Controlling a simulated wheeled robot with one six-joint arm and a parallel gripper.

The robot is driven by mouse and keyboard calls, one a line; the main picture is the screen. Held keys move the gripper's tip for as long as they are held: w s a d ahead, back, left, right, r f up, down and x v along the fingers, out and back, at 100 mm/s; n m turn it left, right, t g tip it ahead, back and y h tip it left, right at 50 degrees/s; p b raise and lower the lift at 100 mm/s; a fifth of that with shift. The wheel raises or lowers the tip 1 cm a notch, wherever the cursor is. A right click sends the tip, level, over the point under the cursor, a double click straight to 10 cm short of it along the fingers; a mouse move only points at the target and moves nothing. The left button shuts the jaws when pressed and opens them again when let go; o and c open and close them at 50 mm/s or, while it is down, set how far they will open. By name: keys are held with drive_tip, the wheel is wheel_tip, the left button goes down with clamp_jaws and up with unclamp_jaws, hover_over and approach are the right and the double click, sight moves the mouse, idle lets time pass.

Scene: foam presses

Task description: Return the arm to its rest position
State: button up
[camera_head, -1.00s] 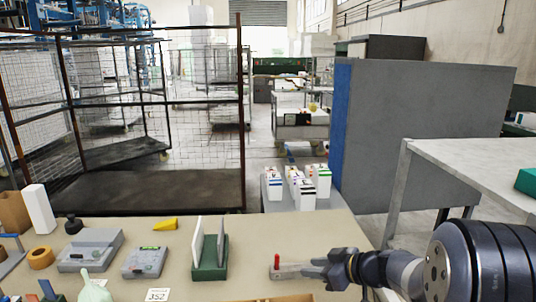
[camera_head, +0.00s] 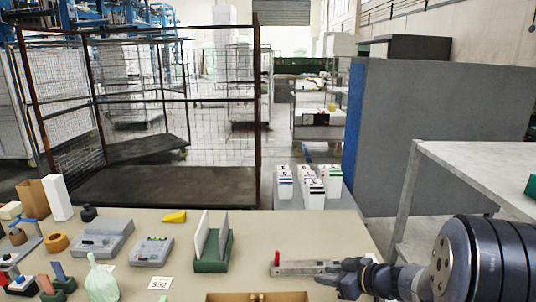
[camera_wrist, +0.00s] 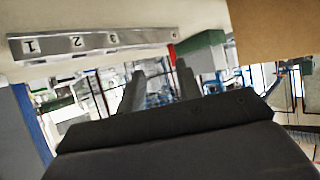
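My arm reaches in from the lower right in the head view, with my gripper (camera_head: 345,275) close to the right end of a grey metal strip (camera_head: 300,268) on the table. I cannot tell whether they touch. A red peg (camera_head: 277,258) stands at the strip's left end. In the wrist view my gripper's two dark fingers (camera_wrist: 160,88) are apart with nothing between them. The strip also shows there, with numbers on it (camera_wrist: 90,42), across the top left and clear of the fingers.
The beige table (camera_head: 330,230) holds a green rack with white panels (camera_head: 213,262), grey boxes, a yellow wedge (camera_head: 174,216) and a brown tray (camera_head: 257,297) at the front edge. White bins (camera_head: 312,188) stand behind.

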drive_tip(key=shift+w, duration=0.5)
drive_tip(key=shift+r, duration=0.1)
